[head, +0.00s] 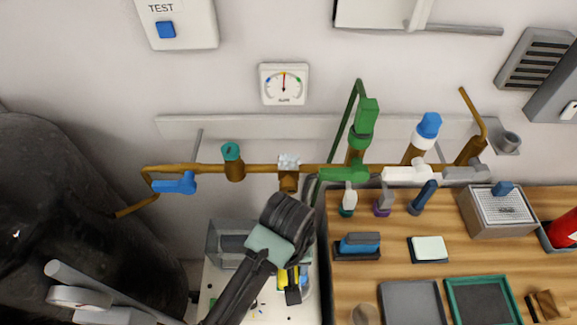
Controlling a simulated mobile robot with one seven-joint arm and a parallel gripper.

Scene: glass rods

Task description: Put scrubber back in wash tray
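My dark arm (238,290) reaches up from the bottom, with a thick dark wrist joint (287,220) in front of the brown pipe. Below the wrist, a yellow and black part (290,283) shows over a white surface. It may be my gripper, but its fingers are not clear. No thing is surely the scrubber. A grey shallow tray (411,303) and a green-rimmed tray (457,302) lie near the front; I cannot tell which is the wash tray.
A pipe (262,168) with valves runs along the wall behind the counter. A clear box (226,243) stands left of the wooden counter (394,272). Several small bottles and brushes, a pale pad (429,248) and a grey bin (499,221) crowd the counter.

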